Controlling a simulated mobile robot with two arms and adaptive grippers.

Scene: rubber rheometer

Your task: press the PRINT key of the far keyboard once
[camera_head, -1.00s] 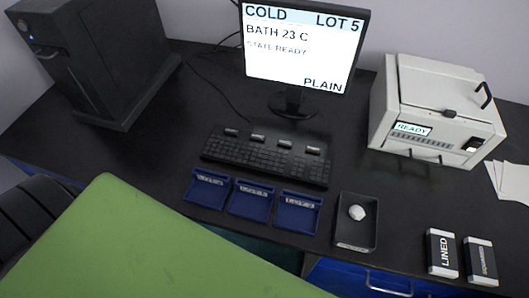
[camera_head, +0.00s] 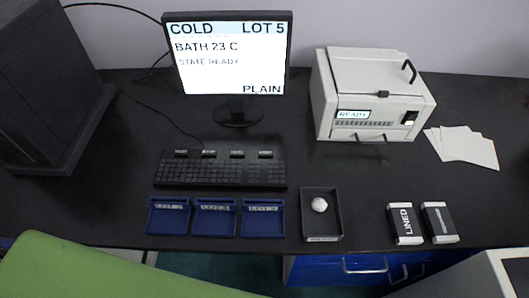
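The black keyboard (camera_head: 220,172) lies on the black desk below the monitor. Several labelled keys stand in a row along its back edge; the lettering is too small to read, so I cannot tell which one is PRINT. The monitor (camera_head: 228,60) reads COLD, LOT 5, BATH 23 C, STATE READY and PLAIN. Neither of my grippers shows in the head view.
Three blue trays (camera_head: 214,233) and a black tray (camera_head: 322,238) holding a white lump (camera_head: 319,204) lie in front of the keyboard. A white machine (camera_head: 370,95), white sheets (camera_head: 462,147) and two small boxes (camera_head: 404,224) are right. A green surface (camera_head: 75,272) is lower left.

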